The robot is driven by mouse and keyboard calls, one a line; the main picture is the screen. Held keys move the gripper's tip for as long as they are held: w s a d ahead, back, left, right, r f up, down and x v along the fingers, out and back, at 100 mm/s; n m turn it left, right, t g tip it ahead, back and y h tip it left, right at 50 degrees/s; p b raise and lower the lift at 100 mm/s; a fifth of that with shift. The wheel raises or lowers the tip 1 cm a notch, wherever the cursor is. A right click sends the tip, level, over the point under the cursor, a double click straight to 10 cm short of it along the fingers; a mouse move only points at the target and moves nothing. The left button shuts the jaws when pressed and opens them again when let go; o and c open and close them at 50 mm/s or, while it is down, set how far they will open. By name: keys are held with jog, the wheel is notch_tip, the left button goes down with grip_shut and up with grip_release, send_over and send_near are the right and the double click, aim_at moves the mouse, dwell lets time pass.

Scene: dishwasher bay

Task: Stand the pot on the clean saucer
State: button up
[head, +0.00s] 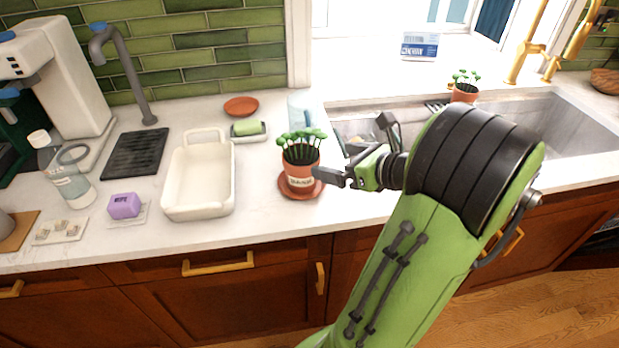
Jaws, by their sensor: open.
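A terracotta pot (301,178) with a pale label and round green sprouts stands upright near the counter's front edge. Under it is a darker reddish saucer (299,194). A bare orange saucer (241,106) lies farther back on the counter, near the tiled wall; no dirt shows on it. My gripper (322,176) is open at the right side of the pot, its fingers pointing left. I cannot tell whether a finger touches the pot; the far finger is partly hidden.
A white dish tub (200,190) stands left of the pot. A green sponge on a dish (249,130) lies between the pot and the orange saucer. A grey tap (130,75) rises at the back left. A second potted plant (465,90) stands behind the sink (570,125).

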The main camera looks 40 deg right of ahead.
jog(key=w+a+f+n+g+y, duration=0.1)
jog(key=w+a+n+g, duration=0.15)
jog(key=a+n, duration=0.65)
jog(key=w+a+n+g+y, duration=0.1)
jog(key=a+n+g, duration=0.3)
jog(key=a+n, duration=0.55)
jog(key=s+a+n+g+h, duration=0.2)
jog(key=s+a+n, duration=0.6)
jog(key=s+n, duration=0.65)
notch_tip(320, 180, up, 7)
jog(key=w+n+p, duration=0.2)
jog(key=p, duration=0.4)
jog(key=shift+n, duration=0.4)
jog(key=shift+t, duration=0.25)
jog(key=shift+w+d, duration=0.1)
jog(key=shift+d, duration=0.05)
